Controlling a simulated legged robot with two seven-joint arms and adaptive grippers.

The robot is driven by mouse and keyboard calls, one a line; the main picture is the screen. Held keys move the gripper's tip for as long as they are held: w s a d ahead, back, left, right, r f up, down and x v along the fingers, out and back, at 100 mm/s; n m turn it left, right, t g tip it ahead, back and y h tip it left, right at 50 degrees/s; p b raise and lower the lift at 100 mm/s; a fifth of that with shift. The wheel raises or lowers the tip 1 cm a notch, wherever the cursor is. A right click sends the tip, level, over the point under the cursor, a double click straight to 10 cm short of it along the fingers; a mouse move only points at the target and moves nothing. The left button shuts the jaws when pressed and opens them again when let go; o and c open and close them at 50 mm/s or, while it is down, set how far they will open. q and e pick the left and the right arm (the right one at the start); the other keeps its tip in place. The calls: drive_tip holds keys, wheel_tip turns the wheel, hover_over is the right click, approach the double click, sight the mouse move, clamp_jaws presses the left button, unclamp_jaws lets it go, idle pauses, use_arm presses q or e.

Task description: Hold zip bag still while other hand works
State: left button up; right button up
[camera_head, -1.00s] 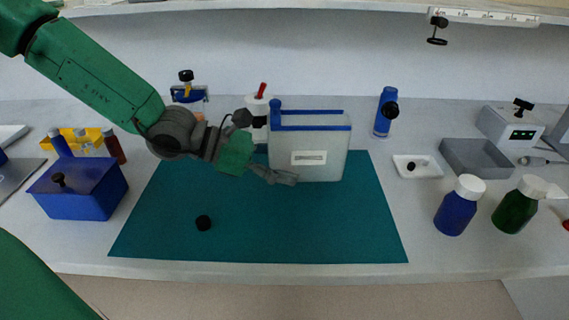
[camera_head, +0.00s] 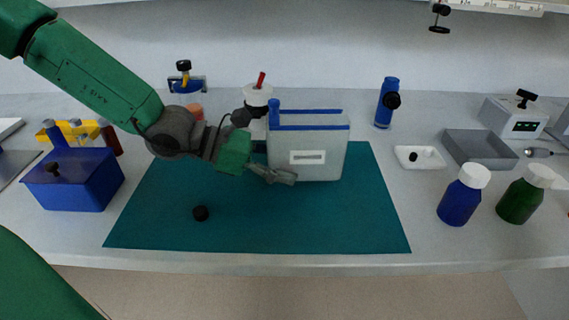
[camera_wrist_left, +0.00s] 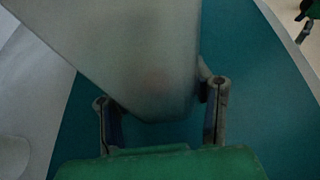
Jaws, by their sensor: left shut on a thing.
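The zip bag (camera_head: 322,158) is a translucent, pale, upright pouch with a blue zip strip along its top and a white label on its front. It is over the back part of the teal mat (camera_head: 300,225); I cannot tell whether its bottom touches the mat. My left gripper (camera_head: 268,152) is shut on the bag's left side, one finger in front and the other mostly hidden behind. In the left wrist view, the gripper's fingers (camera_wrist_left: 160,100) lie on either side of the bag (camera_wrist_left: 150,65).
A blue box (camera_head: 75,185) stands left. Right are a white dish (camera_head: 420,164), grey tray (camera_head: 480,158), blue bottle (camera_head: 457,203) and green bottle (camera_head: 520,200). A red-tipped white bottle (camera_head: 258,93) stands behind the bag.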

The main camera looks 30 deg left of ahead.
use_arm(q)
drive_tip(key=shift+a+f+b, duration=0.2)
drive_tip(key=shift+f+b, duration=0.75)
drive_tip(key=shift+f, duration=0.3)
idle(1.4)
